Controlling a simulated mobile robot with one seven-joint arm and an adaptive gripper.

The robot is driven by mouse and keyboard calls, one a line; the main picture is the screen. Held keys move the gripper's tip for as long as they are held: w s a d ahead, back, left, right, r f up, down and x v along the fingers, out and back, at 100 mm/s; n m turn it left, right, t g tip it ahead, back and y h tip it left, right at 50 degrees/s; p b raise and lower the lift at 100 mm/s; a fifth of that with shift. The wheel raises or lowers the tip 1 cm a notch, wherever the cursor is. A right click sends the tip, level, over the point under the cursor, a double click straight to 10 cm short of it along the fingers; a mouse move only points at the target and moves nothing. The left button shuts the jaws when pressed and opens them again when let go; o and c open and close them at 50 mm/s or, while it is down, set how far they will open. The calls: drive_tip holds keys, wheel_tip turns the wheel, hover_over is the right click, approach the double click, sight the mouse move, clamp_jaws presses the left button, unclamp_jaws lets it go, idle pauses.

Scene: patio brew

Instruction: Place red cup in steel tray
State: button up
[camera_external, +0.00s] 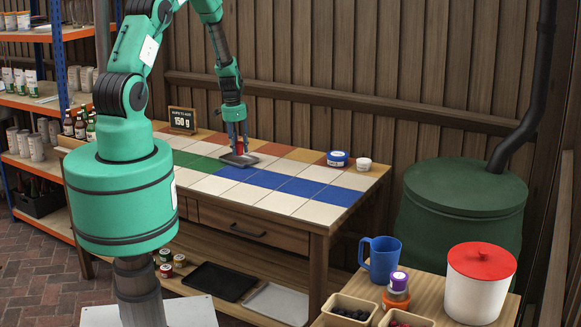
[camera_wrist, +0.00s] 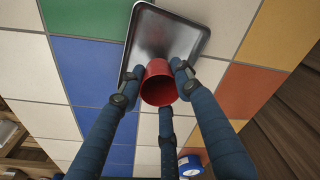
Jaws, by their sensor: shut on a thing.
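The red cup (camera_wrist: 158,88) is between the dark blue fingers of my gripper (camera_wrist: 156,78), which is shut on it. In the external view the cup (camera_external: 238,143) is partly hidden by the fingers of my gripper (camera_external: 237,138). The steel tray (camera_wrist: 170,32) is a shallow grey rectangle with a raised rim, and it lies on the tiled tabletop. In the external view the tray (camera_external: 234,162) is directly below the gripper. The cup overlaps the near end of the tray in the wrist view. I cannot tell whether it touches the tray.
The tiled table (camera_external: 298,187) is mostly clear around the tray. A blue-and-white tub (camera_external: 338,159) and a small white jar (camera_external: 364,164) stand at its right. A small sign (camera_external: 183,120) stands at the back left. A blue mug (camera_external: 384,260) stands on a separate side table.

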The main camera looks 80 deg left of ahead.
drive_tip(key=shift+f, duration=1.25)
drive_tip(key=shift+f, duration=0.15)
drive_tip(key=o, duration=0.8)
drive_tip(key=r, duration=0.8)
drive_tip(key=s+r, duration=0.1)
drive_tip(key=r, duration=0.3)
drive_tip(key=shift+s+r, duration=0.1)
